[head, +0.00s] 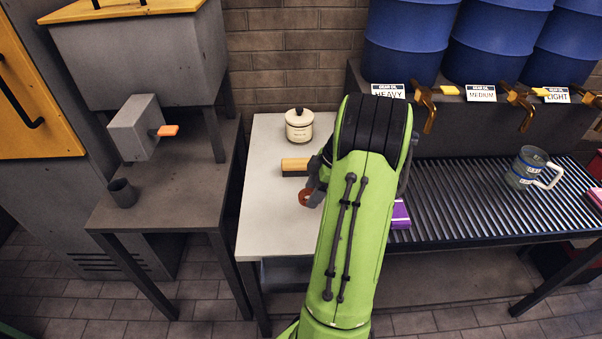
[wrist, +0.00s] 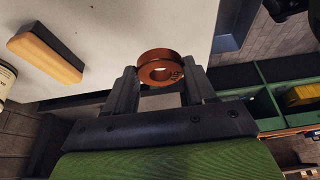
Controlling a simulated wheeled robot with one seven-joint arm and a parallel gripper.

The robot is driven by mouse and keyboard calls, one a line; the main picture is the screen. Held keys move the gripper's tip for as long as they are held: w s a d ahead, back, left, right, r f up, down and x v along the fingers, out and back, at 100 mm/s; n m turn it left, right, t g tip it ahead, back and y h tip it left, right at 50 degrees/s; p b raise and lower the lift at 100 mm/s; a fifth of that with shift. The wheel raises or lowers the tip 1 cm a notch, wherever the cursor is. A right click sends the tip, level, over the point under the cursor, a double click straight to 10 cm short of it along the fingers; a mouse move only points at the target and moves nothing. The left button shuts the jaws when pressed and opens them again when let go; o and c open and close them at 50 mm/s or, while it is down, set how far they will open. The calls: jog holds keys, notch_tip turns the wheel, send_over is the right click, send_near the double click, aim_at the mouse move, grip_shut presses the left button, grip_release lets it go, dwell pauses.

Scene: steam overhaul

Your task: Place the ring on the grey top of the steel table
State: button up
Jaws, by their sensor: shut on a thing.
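The ring (wrist: 147,73) is a copper-brown metal band with a hole and small markings on its face. My gripper (wrist: 160,80) is shut on it, with a finger on each side, in the wrist view. In the head view the ring (head: 305,198) shows at the left of my arm, over a table with a pale grey top (head: 268,215). Whether the ring touches that top cannot be told. The pale top also fills the upper part of the wrist view (wrist: 120,30). In the head view my arm hides most of my gripper (head: 313,190) and the table's right side.
A lidded cream jar (head: 299,126) and a wooden-backed brush (head: 295,165) stand on the pale top's back half; its front left is clear. A darker table (head: 185,190) with a machine stands left. Right are a slatted bench (head: 450,205), a mug (head: 527,168) and oil taps (head: 428,105).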

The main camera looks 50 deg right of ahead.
aim_at(310, 222)
jog(key=shift+s+d+f, duration=0.2)
jog(key=shift+s+d, duration=0.05)
jog(key=shift+s, duration=0.1)
notch_tip(310, 222, down, 10)
jog(key=b, duration=0.3)
jog(key=shift+r+b, duration=0.2)
jog(key=shift+b, duration=0.15)
jog(key=shift+c, duration=0.6)
jog(key=o, duration=1.3)
